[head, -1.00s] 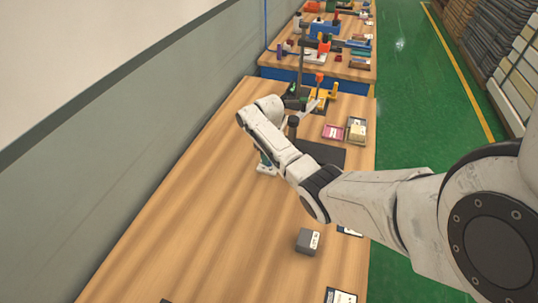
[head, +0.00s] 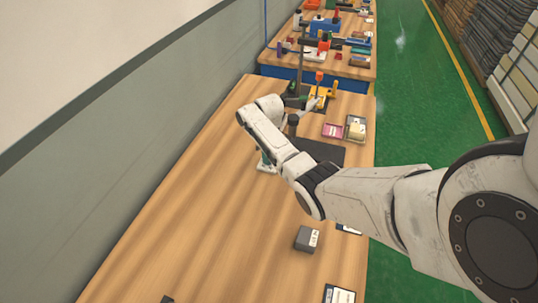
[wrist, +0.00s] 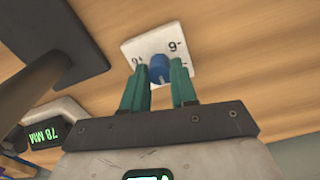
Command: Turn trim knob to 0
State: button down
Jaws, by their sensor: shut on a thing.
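The trim knob (wrist: 159,68) is a small blue knob on a white plate (wrist: 184,35) in the wrist view. The plate carries printed marks; two look like a 6 or 9, and the rest of the scale is hidden by the fingers. My gripper (wrist: 160,75) has two green fingers, one on each side of the knob, shut on it. In the head view my arm covers most of the gripper, and the knob cannot be made out there.
A dark flat base (wrist: 60,45) with a post stands beside the plate. A device with a green "70 MM" display (wrist: 43,135) is at lower left. In the head view a grey box (head: 307,239) and pink and beige trays (head: 355,128) lie on the wooden table (head: 200,220). The table's left part is clear.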

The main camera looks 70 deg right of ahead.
jog(key=c, duration=0.9)
grip_release()
notch_tip(320, 180, up, 11)
jog(key=shift+f+b, duration=0.1)
jog(key=shift+b, duration=0.3)
